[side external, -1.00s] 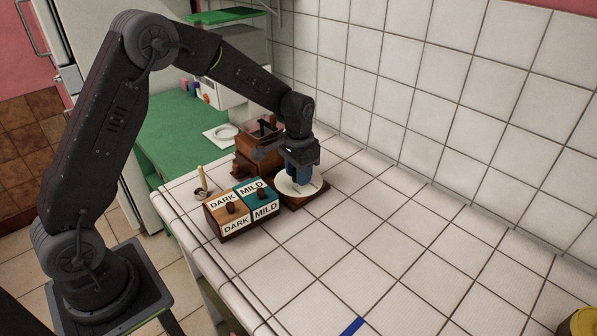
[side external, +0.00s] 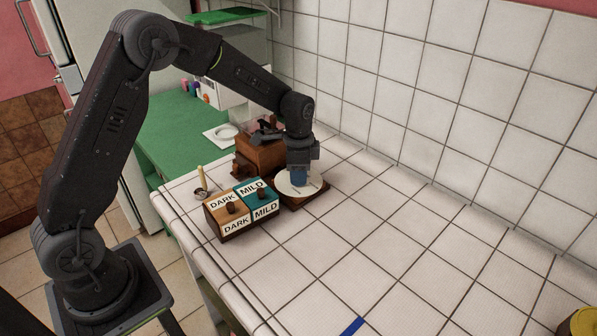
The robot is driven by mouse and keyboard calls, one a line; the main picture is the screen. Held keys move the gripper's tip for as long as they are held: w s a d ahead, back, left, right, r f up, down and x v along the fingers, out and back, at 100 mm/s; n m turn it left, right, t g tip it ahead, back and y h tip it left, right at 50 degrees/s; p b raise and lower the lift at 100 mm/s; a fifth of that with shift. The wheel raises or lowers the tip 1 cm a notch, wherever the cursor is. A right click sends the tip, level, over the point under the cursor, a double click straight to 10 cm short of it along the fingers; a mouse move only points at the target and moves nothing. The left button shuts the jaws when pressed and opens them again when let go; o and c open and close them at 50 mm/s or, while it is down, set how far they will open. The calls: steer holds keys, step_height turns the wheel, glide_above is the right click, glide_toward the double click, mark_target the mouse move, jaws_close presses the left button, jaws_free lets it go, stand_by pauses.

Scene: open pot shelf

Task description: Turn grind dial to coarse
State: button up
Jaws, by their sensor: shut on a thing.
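The grind dial (side external: 287,188) is a pale round disc lying flat on a dark brown wooden base (side external: 318,194), in front of the brown wooden grinder body (side external: 259,157). My gripper (side external: 300,183) points straight down over the middle of the disc. A thin dark mark shows on the disc's right side. Any coarse or fine lettering is too small to read.
Two lidded boxes stand close in front of the grinder: an orange-brown one labelled DARK (side external: 235,225) and a teal one labelled MILD (side external: 265,212). A small cup with a pale-handled tool (side external: 202,186) is to the left. The tiled counter at right is largely clear.

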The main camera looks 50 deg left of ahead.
stand_by(0.4)
steer(key=o, duration=0.9)
steer(key=shift+r, duration=0.15)
step_height(320, 180, up, 14)
steer(key=shift+f, duration=0.2)
steer(key=s+d+r+n+t, duration=0.1)
steer(key=s+r+n+t, duration=0.1)
steer(key=s+r, duration=0.35)
steer(key=s+d+r+n+t, duration=0.1)
steer(key=s+d+r+n, duration=0.1)
steer(key=s, duration=0.6)
steer(key=s+f+n+t, duration=0.1)
steer(key=s, duration=0.3)
steer(key=s+d+f+n, duration=0.1)
steer(key=s+n, duration=0.1)
steer(key=s, duration=0.2)
steer(key=s+f+n+t, duration=0.1)
steer(key=s, duration=0.4)
steer(key=shift+s+d+t, duration=0.1)
steer(key=shift+d+t, duration=0.1)
steer(key=shift+t, duration=0.1)
